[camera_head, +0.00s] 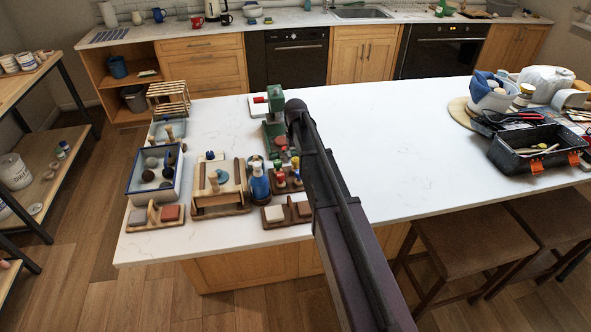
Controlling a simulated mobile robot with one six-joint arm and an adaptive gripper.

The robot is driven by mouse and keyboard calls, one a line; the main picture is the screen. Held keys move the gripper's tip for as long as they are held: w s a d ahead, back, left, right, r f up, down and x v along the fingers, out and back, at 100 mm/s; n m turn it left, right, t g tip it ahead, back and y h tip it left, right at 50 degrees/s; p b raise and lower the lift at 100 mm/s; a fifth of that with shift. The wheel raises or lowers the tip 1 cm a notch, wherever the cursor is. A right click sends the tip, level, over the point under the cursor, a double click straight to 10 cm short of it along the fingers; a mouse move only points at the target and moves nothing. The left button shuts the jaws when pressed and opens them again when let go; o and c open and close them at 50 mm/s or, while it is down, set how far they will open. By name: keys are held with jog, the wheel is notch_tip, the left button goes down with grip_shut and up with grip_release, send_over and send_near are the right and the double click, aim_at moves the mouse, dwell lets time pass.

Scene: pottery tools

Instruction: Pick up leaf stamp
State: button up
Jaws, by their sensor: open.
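I cannot make out which item is the leaf stamp; no leaf pattern is readable at this size. Small pieces with coloured tops stand on a wooden rack (290,187) near the counter's front edge, just left of my arm. My dark arm rises from the bottom right and crosses the counter beside these tools. My gripper does not show, and the arm covers what lies behind it.
A toolbox (535,150) stands right. Stools (470,235) stand in front.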

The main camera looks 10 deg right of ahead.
jog(key=shift+f+b, duration=0.75)
jog(key=shift+f, duration=0.35)
jog(key=c, duration=1.2)
